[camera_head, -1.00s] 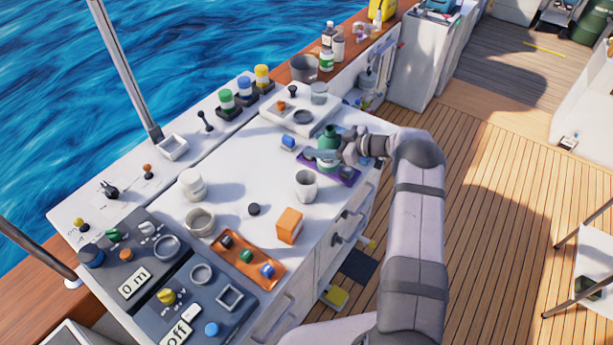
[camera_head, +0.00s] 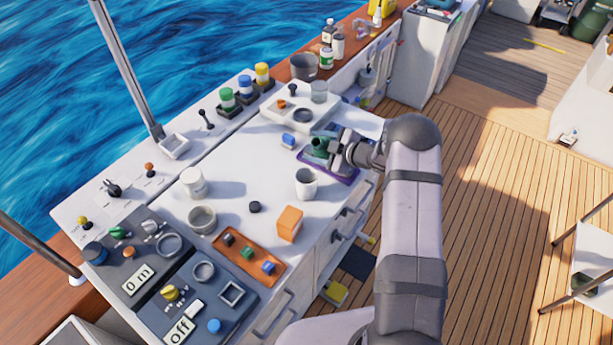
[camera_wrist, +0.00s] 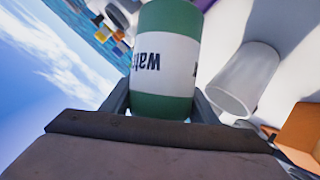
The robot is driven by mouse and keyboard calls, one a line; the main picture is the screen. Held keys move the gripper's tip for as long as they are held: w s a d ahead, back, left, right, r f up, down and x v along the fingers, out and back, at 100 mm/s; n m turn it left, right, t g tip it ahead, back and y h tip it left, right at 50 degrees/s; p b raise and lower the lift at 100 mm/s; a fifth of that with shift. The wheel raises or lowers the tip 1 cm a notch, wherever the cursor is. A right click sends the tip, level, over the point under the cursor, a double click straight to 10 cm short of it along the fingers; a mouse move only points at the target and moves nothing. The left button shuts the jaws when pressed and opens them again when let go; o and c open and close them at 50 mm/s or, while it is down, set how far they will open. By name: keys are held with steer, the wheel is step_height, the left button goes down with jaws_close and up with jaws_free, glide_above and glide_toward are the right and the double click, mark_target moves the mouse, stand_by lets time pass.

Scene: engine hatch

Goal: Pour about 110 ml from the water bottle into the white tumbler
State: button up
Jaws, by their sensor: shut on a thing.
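The green water bottle (camera_head: 319,148) is in my gripper (camera_head: 338,150) above the purple mat (camera_head: 340,177). In the head view the bottle is tilted, its mouth toward the left and the camera. In the wrist view its white label (camera_wrist: 165,65) reads "wate" upside down, and my fingers (camera_wrist: 160,105) close on both sides of it. The white tumbler (camera_head: 306,184) stands upright on the white counter, nearer the camera than the bottle and apart from it. The tumbler also shows in the wrist view (camera_wrist: 243,80), right of the bottle. I cannot see any water flowing.
An orange box (camera_head: 290,223) and a small black knob (camera_head: 255,207) stand near the tumbler. A white jar (camera_head: 193,183) and a grey ring (camera_head: 202,219) are to the left. A small blue block (camera_head: 288,140) lies beside the mat. The counter's middle is clear.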

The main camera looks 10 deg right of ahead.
steer(key=n+b, duration=0.1)
steer(key=b, duration=0.1)
steer(key=n+t+h+b, duration=0.1)
steer(key=b, duration=0.2)
steer(key=shift+w+d, duration=0.35)
steer(key=f+n+b, duration=0.1)
steer(key=b, duration=0.2)
steer(key=t+h+b, duration=0.1)
steer(key=b, duration=0.2)
steer(key=f+n+t+b, duration=0.1)
steer(key=b, duration=0.2)
steer(key=shift+w+d+f+n+h, duration=0.25)
steer(key=shift+d+f+n+h, duration=0.05)
steer(key=shift+d+f, duration=0.1)
steer(key=b, duration=0.1)
steer(key=r+b, duration=0.1)
steer(key=b, duration=0.1)
steer(key=shift+s+a+r+n+t+h, duration=0.1)
steer(key=shift+s+a+n+t+h, duration=0.1)
steer(key=shift+n+t+h, duration=0.15)
steer(key=shift+a+r+b, duration=0.1)
steer(key=shift+r+b, duration=0.05)
steer(key=shift+b, duration=0.45)
steer(key=n+b, duration=0.1)
steer(key=b, duration=0.3)
steer(key=shift+f+t, duration=0.2)
steer(key=shift+t, duration=0.05)
steer(key=shift+r, duration=0.15)
